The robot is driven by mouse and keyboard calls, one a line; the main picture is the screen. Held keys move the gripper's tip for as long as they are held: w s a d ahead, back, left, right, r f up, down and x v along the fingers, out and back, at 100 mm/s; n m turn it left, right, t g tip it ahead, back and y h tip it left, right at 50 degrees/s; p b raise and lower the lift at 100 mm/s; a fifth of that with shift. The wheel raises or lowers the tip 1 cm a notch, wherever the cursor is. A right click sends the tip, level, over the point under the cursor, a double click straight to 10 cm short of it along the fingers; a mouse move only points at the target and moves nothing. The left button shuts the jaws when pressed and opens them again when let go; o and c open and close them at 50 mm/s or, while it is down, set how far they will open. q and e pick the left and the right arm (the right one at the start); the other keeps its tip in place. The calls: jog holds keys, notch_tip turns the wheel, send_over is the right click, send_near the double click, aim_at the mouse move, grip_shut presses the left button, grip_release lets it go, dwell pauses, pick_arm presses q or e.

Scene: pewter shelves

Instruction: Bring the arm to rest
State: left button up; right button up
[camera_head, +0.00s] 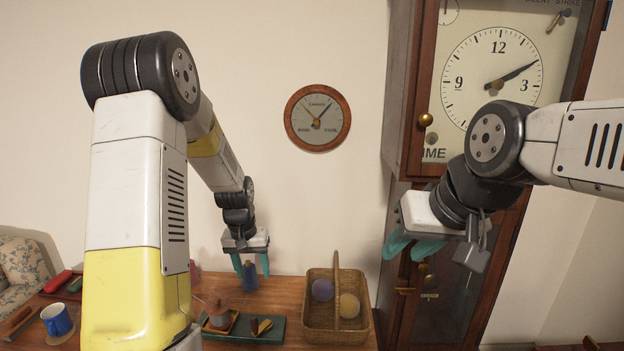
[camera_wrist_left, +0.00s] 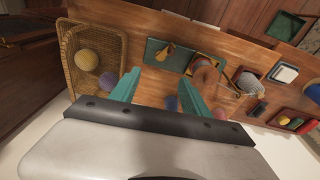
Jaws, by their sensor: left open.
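My left gripper (camera_head: 251,268) hangs over the wooden table (camera_head: 285,290), fingers pointing down. Its teal fingers are apart, and they also show in the left wrist view (camera_wrist_left: 158,92).
A wicker basket (camera_head: 367,312) with a purple ball (camera_head: 323,290) and a yellow ball (camera_head: 349,305) stands right of my left gripper. A green tray (camera_head: 275,334) with small items lies left of the basket. A blue mug (camera_head: 57,319) stands further left. A round dial (camera_head: 317,118) hangs on the wall.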

pick_arm(q)
jog(key=s+d+r+t+h, duration=0.1)
jog(key=s+r, duration=0.4)
jog(key=r, duration=0.4)
jog(key=s+d+r+t, duration=0.1)
jog(key=s+r+t, duration=0.1)
jog(key=s+r, duration=0.55)
jog(key=s+d+r+t, duration=0.1)
jog(key=s+r, duration=0.6)
jog(key=s, duration=0.4)
jog(key=shift+r+m+t+h, duration=0.15)
jog(key=shift+m+t+h, duration=0.15)
jog(key=shift+t, duration=0.1)
